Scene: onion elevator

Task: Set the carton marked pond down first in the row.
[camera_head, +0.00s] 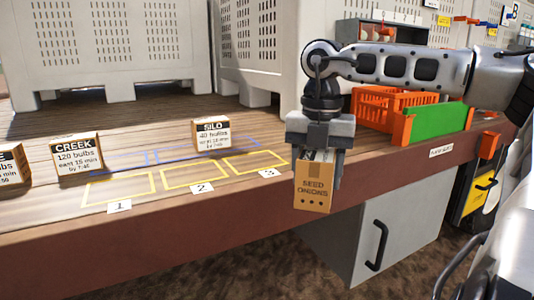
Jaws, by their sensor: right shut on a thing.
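My right gripper (318,152) points down and is shut on a brown carton (313,190) printed "SEED ONIONS". It holds this carton at the bench's front edge, right of slot 3; any name label on it cannot be read. Three yellow outlines lie in a row, with number cards 1 (119,206), 2 (201,188) and 3 (269,173); all three are empty. A carton marked CREEK (78,158) stands left of slot 1. A carton marked SILO (212,134) stands behind the row, by the blue outlines. No readable pond label shows. My left gripper is out of view.
Another carton (12,168) is cut off at the left edge, its name only partly visible. Large pale crates (110,45) stand at the back. An orange crate (372,108) and a green panel (438,120) are at the right. A grey cabinet (345,240) sits below the bench.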

